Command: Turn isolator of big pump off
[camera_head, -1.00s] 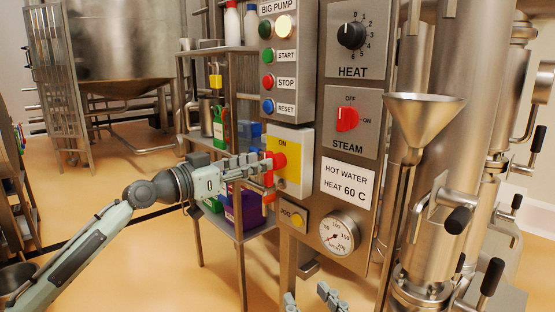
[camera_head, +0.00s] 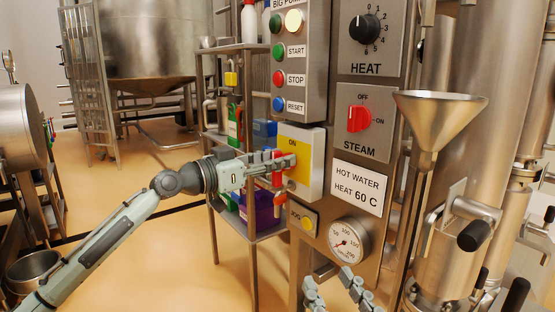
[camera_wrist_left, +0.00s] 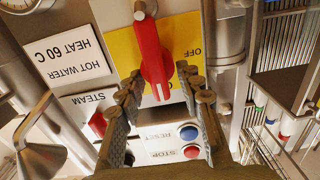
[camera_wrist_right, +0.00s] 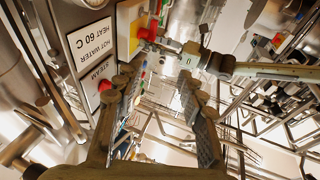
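The big pump isolator is a yellow plate on a white box (camera_head: 313,170) with a red handle (camera_head: 277,180). "ON" shows at the plate's top. In the upside-down left wrist view the red handle (camera_wrist_left: 152,58) has its white-marked end towards the picture's bottom, away from the "OFF" label at its right. My left gripper (camera_head: 284,160) is at the isolator and partly hides the handle. In its wrist view the fingers (camera_wrist_left: 163,88) are apart, one on each side of the handle; contact is unclear. My right gripper (camera_head: 340,287) is open and empty, low before the panel.
Above the isolator is the BIG PUMP button box (camera_head: 301,60). To its right are the STEAM switch (camera_head: 359,119), HEAT knob (camera_head: 365,28) and a metal funnel (camera_head: 440,112). A gauge (camera_head: 349,242) sits below. A shelf rack (camera_head: 212,120) with bottles stands behind my left gripper.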

